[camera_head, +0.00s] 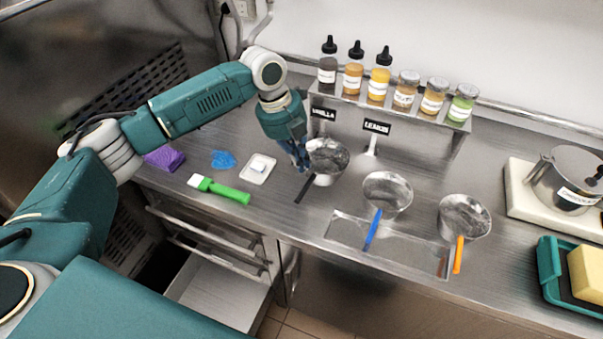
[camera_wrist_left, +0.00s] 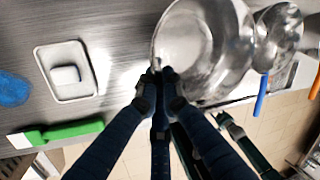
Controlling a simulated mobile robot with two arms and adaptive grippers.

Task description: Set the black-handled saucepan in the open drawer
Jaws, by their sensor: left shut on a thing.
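The black-handled saucepan (camera_head: 329,158) is a steel pan at the left of a row of three on the steel counter. Its black handle (camera_head: 304,190) points toward the front edge. My left gripper (camera_head: 303,163) is shut on it at the rim, where the handle joins; the left wrist view shows the fingertips (camera_wrist_left: 161,76) against the pan (camera_wrist_left: 195,50). I cannot tell whether its base touches the counter. The open drawer (camera_head: 217,292) is below the counter at the lower left, partly covered by my own body.
A blue-handled pan (camera_head: 388,193) and an orange-handled pan (camera_head: 464,215) stand to the right. A bottle shelf (camera_head: 420,125) is behind. A green brush (camera_head: 219,189), white dish (camera_head: 258,168), blue cloth (camera_head: 223,159) and purple item (camera_head: 164,158) lie to the left.

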